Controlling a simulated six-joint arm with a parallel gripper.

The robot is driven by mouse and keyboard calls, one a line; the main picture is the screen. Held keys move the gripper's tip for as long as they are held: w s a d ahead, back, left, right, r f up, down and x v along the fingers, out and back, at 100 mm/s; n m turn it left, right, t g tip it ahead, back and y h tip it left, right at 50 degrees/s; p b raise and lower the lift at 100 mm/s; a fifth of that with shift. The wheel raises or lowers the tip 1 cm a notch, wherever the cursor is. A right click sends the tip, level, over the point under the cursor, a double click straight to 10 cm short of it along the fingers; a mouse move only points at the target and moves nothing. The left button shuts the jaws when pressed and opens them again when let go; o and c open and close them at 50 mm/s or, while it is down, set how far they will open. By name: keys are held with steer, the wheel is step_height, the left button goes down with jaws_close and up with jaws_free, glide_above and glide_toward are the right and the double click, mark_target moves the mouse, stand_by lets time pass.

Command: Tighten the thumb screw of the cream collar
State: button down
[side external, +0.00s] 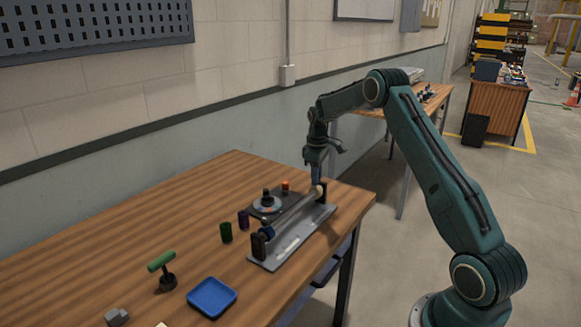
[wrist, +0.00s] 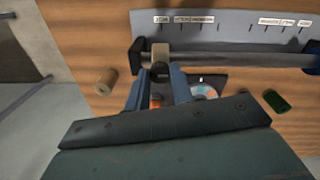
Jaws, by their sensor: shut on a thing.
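The cream collar (wrist: 160,61) sits on the dark shaft (wrist: 235,59), close beside the dark end post (wrist: 138,52). It also shows in the side view as a small pale piece (side external: 321,190) at the far end of the fixture. My gripper (wrist: 160,74) points at the collar, with one blue finger on each side of a small dark part at the collar's edge. This part appears to be the thumb screw, mostly hidden between the fingertips. In the side view my gripper (side external: 317,181) reaches down onto the collar from above. The screw cannot be made out there.
The grey fixture plate (side external: 290,243) carries white labels. A blue collar (side external: 267,229) is near its other end. Nearby stand green (side external: 226,232) and purple (side external: 243,219) cylinders, a tan cylinder (wrist: 106,82) and a round disc (side external: 267,208).

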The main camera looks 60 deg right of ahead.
steer(key=shift+m, duration=0.5)
steer(key=m, duration=0.3)
steer(key=shift+m, duration=0.3)
steer(key=m, duration=0.4)
steer(key=shift+w+m, duration=0.1)
steer(key=shift+m, duration=0.2)
steer(key=m, duration=0.4)
steer(key=shift+m, duration=0.3)
steer(key=m, duration=0.4)
steer(key=c, duration=1.2)
jaws_free()
